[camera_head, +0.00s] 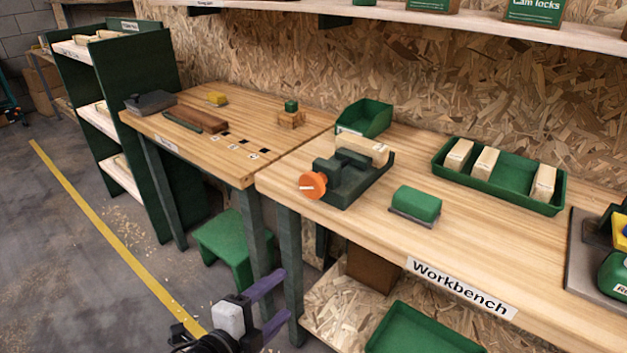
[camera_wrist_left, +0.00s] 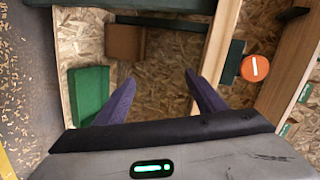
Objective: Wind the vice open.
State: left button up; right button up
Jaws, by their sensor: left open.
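The dark green vice (camera_head: 352,176) stands on the workbench near its left end. Its round orange handwheel (camera_head: 312,185), with a pale bar mark, faces the front left edge. A pale wooden block (camera_head: 362,150) shows at the vice's jaws; I cannot tell how tightly it sits. My left gripper (camera_head: 277,303) has purple fingers and is open and empty, low in front of the bench and below the handwheel. In the left wrist view the fingers (camera_wrist_left: 160,95) are spread apart, and the orange handwheel (camera_wrist_left: 255,69) lies to their right, apart from them. My right gripper is out of view.
A green block-like tool (camera_head: 415,204) sits right of the vice. A green bin (camera_head: 366,118) stands behind it. A green tray (camera_head: 500,178) holds pale blocks. The bench's front edge and leg (camera_head: 290,275) are close to my left gripper. A green stool (camera_head: 226,243) stands below.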

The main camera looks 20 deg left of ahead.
pick_arm(q)
jog(key=w+a+r+m+t+h, duration=0.15)
jog(key=w+r+m, duration=0.35)
jog(key=r+m, duration=0.5)
jog(key=m+t+h, duration=0.2)
jog(key=m, duration=0.3)
send_near(310, 189)
jog(key=p+x, duration=0.2)
jog(key=x, duration=0.7)
jog(key=shift+w+p, duration=0.1)
jog(key=shift+p, duration=0.2)
jog(key=shift+w+d, duration=0.2)
jog(key=shift+w, duration=0.25)
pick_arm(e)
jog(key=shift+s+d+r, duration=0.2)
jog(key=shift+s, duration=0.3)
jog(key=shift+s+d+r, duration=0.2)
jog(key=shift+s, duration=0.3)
pick_arm(q)
jog(key=c, duration=1.1)
jog(key=shift+o, duration=0.2)
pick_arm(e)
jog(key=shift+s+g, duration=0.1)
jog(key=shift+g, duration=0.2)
